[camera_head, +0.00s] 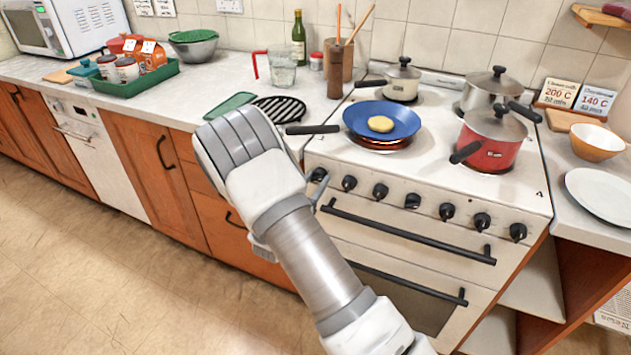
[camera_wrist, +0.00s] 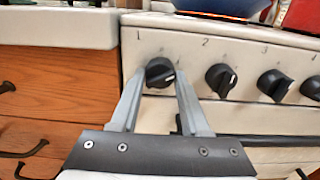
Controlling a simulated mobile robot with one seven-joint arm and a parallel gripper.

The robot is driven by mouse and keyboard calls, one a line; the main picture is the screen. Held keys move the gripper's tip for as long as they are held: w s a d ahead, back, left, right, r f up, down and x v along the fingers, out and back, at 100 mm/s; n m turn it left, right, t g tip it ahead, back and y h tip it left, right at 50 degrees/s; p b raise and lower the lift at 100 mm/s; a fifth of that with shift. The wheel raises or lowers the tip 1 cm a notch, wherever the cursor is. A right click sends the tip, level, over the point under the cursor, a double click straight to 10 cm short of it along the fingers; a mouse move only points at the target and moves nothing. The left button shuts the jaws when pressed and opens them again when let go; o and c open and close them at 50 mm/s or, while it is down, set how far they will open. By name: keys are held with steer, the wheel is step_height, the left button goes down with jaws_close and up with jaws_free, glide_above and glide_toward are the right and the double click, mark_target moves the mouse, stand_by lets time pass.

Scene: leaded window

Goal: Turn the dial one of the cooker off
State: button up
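Dial one (camera_wrist: 160,72) is a black knob below the printed "1" at the left end of the cooker's (camera_head: 425,190) white front panel. Its white mark points to the right and slightly up. In the head view the dial (camera_head: 318,174) is just above the visible part of my gripper (camera_head: 316,191), most of which is hidden by my wrist. In the wrist view my gripper (camera_wrist: 161,76) is open, with one finger on each side of dial one. I cannot tell whether the fingers touch it. Dial two (camera_wrist: 221,80) is just right of the right finger.
A blue frying pan (camera_head: 405,118) with a pancake (camera_head: 380,124) sits on the front left burner, which looks reddish-brown underneath; its handle (camera_head: 312,129) juts left. A red pot (camera_head: 492,142) stands to the right. The oven handle (camera_head: 405,232) runs below the dials.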

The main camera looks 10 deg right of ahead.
jaws_close()
steer(key=shift+n+p, duration=0.35)
steer(key=shift+n, duration=0.05)
steer(key=shift+r+n+p, duration=0.15)
steer(key=shift+n+p, duration=0.55)
steer(key=shift+n, duration=0.3)
steer(key=n+p, duration=0.2)
steer(key=n, duration=0.1)
steer(key=shift+n, duration=0.3)
steer(key=n+p, duration=0.2)
steer(key=n, duration=0.1)
steer(key=shift+n+p, duration=0.85)
steer(key=shift+n, duration=0.35)
steer(key=shift+d, duration=0.1)
